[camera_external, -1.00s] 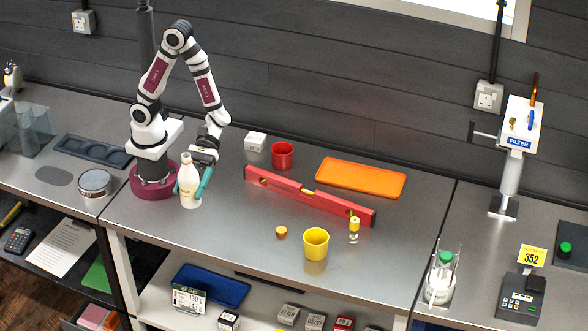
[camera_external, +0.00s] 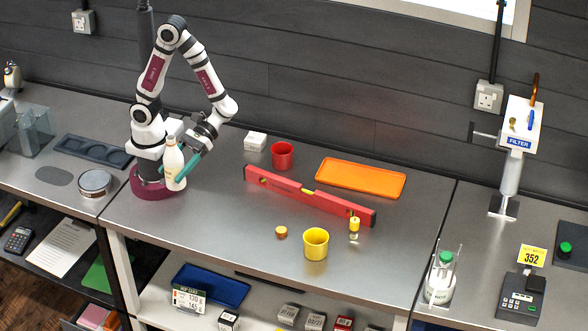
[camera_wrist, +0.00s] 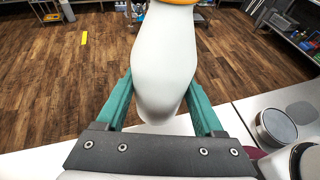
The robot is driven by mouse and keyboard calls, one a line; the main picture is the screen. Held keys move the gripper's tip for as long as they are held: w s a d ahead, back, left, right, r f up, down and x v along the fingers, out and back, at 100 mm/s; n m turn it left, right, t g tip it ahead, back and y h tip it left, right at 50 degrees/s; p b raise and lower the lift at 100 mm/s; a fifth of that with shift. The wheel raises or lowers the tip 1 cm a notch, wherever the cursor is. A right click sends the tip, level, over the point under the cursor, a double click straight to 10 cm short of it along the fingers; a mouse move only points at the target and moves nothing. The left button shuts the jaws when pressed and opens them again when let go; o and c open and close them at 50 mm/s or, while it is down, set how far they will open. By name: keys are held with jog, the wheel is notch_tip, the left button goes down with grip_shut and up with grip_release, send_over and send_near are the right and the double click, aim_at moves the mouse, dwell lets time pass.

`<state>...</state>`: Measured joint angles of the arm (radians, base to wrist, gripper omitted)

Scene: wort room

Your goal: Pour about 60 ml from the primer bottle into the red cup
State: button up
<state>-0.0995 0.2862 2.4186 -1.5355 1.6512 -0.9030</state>
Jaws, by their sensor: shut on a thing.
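The primer bottle (camera_external: 174,166) is white with a cream label, held near upright in the external view. My gripper (camera_external: 187,168) is shut on it, with its teal fingers on either side, and the bottle is off the bench. In the wrist view the white bottle (camera_wrist: 163,65) fills the space between the teal fingers (camera_wrist: 160,98), and an orange part shows at the top edge. The red cup (camera_external: 282,155) stands upright on the bench, right of my gripper and apart from it. The inside of the bottle and the cup's bottom are hidden.
A red spirit level (camera_external: 290,187) lies in front of the red cup. A white box (camera_external: 256,141) stands just left of the cup. An orange tray (camera_external: 361,178) lies to the right. A yellow cup (camera_external: 316,243) and small items stand nearer the front. The bench's left front is clear.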

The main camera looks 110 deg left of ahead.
jog(key=s+a+f+m+g+y, duration=0.3)
jog(key=s+a+m+g+y, duration=0.15)
jog(key=a+m+y, duration=0.55)
jog(key=s+a+f+m+g+y, duration=0.2)
jog(key=s+a+m+g+y, duration=0.35)
jog(key=a, duration=0.65)
jog(key=w+a+r+m+t+y, duration=0.4)
jog(key=w+a+m+t+y, duration=0.1)
jog(key=w+a+m+t, duration=0.25)
jog(key=w+a+r+m+t+y, duration=0.4)
jog(key=w+a+m+t+y, duration=0.25)
jog(key=a+m, duration=0.25)
jog(key=shift+h, duration=0.4)
jog(key=f, duration=1.2)
jog(key=w+f, duration=0.1)
jog(key=f, duration=0.5)
jog(key=shift+d+f, duration=0.2)
jog(key=shift+f, duration=0.15)
jog(key=shift+s+f+g, duration=0.1)
jog(key=shift+g, duration=0.2)
